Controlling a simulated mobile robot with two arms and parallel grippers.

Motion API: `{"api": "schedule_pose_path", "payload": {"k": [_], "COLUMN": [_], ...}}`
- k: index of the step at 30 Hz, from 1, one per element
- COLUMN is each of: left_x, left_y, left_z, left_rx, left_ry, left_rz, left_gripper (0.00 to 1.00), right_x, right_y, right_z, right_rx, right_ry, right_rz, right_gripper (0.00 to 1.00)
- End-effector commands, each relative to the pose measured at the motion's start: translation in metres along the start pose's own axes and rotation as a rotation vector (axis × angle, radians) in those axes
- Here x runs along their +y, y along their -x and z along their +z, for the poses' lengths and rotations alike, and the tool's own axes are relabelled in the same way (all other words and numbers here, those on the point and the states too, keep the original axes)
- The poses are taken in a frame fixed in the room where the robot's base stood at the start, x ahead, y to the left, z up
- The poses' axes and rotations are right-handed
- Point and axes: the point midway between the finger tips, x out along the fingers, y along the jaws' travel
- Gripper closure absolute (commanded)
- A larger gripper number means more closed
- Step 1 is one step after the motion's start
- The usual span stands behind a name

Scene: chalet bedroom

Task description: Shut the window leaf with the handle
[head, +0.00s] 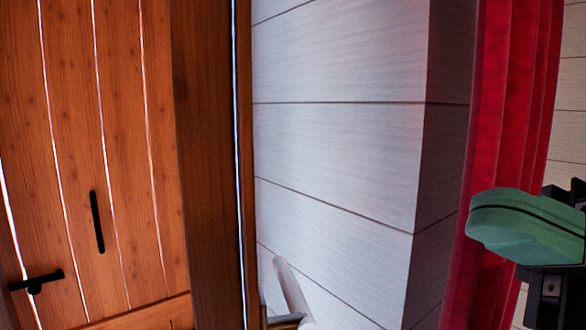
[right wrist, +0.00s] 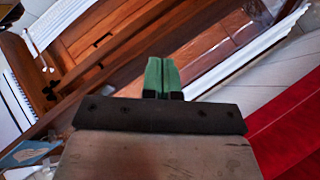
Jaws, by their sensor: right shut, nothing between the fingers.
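A brown wooden plank panel (head: 75,150) fills the left of the head view, with light in the gaps between its planks. It carries a black lever handle (head: 36,282) low at the left and a black upright bar (head: 97,222). I cannot tell whether this panel is the window leaf. My right gripper (head: 525,225) is at the right edge, in front of the red curtain and well apart from the panel. Its green fingers (right wrist: 162,76) are shut and empty in the right wrist view, where brown wood and dark fittings (right wrist: 102,40) lie beyond. My left gripper is not in view.
A white plank wall (head: 340,140) with a protruding corner stands between the panel's dark wooden post (head: 208,150) and the red curtain (head: 495,110). The curtain also shows in the right wrist view (right wrist: 285,125). A pale rod (head: 291,288) shows at the bottom.

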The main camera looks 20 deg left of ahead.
Motion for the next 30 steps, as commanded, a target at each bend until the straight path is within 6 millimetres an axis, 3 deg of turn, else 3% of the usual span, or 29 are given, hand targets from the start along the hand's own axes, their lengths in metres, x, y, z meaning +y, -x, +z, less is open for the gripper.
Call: {"api": "schedule_pose_path", "payload": {"k": [3, 9, 17, 27, 30], "left_x": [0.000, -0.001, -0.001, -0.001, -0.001], "left_y": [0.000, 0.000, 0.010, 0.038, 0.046], "left_z": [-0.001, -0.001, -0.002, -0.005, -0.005], "left_rx": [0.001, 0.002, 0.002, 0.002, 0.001], "left_ry": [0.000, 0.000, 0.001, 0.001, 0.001], "left_rz": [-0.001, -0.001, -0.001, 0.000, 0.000], "left_gripper": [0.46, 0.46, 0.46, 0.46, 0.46], "right_x": [-0.003, -0.017, -0.020, -0.016, -0.010], "right_y": [-0.010, -0.008, -0.026, -0.088, -0.105], "right_z": [0.001, -0.002, -0.011, -0.047, -0.049], "right_rx": [0.223, 0.457, 0.489, 0.486, 0.484], "right_ry": [0.332, 0.611, 0.645, 0.639, 0.643], "right_rz": [0.141, 0.238, 0.252, 0.252, 0.252], "right_gripper": [1.00, 1.00, 1.00, 1.00, 1.00]}}
